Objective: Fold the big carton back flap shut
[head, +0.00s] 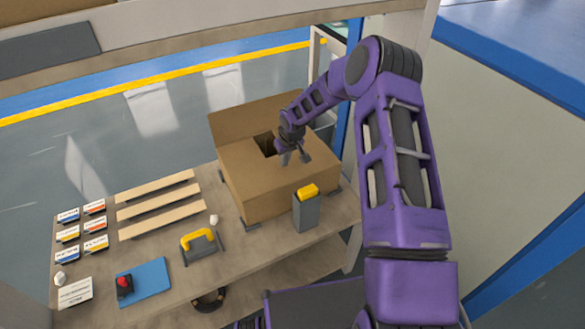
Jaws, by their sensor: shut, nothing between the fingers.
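The big carton (258,192) stands on the right part of the table. Its back flap (240,117) stands up, leaning away at the far side. The flaps nearer me lie over much of the top, and a dark opening (264,144) shows between them and the back flap. My gripper (294,160) is over the carton's top, close to the folded flaps, just right of the opening. It is shut and holds nothing. I cannot tell whether it touches the cardboard. My gripper and wrist hide part of the top's right side.
A grey holder (307,212) with a yellow-topped item stands at the carton's front right. A yellow-handled tool (198,240), wooden strips (158,200), a blue mat (143,282) and small labelled boxes (68,235) lie to the left. A shelf beam (150,35) crosses above.

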